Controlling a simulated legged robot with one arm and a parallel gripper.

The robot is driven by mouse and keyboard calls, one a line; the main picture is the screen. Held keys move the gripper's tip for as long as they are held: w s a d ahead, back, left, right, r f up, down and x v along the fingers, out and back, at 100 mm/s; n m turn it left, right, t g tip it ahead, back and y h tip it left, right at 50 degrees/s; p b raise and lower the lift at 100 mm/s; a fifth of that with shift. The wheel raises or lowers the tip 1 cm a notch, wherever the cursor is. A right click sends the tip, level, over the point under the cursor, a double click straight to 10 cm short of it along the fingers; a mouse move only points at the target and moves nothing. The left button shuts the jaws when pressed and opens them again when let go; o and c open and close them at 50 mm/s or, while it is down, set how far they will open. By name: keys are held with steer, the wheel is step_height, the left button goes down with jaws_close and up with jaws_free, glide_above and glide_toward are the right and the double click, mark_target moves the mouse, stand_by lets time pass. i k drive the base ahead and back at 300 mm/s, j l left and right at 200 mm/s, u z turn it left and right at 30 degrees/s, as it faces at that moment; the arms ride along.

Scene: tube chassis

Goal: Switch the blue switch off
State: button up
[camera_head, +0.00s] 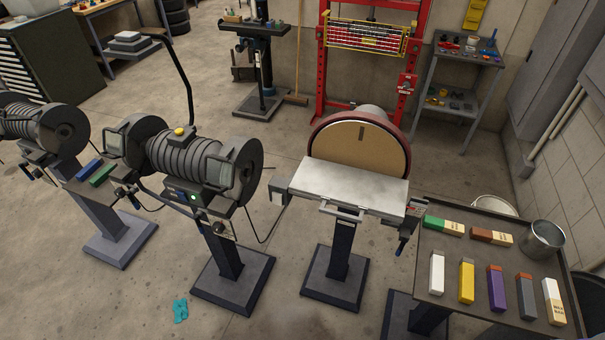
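A small blue patch that looks like the blue switch (181,195) sits on the front of the middle buffing machine (190,158), low on its housing. A lit green light (194,198) shows just right of it. The switch is too small to tell which position it is in. My gripper is not in view.
A disc sander (350,185) on a pedestal stands right of the machine. Another buffing machine (45,125) stands at the left. A dark table (470,262) with several coloured bars is at the right. A teal cloth (180,310) lies on otherwise open floor in front.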

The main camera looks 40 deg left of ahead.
mark_target(183, 195)
steer(key=u, duration=2.35)
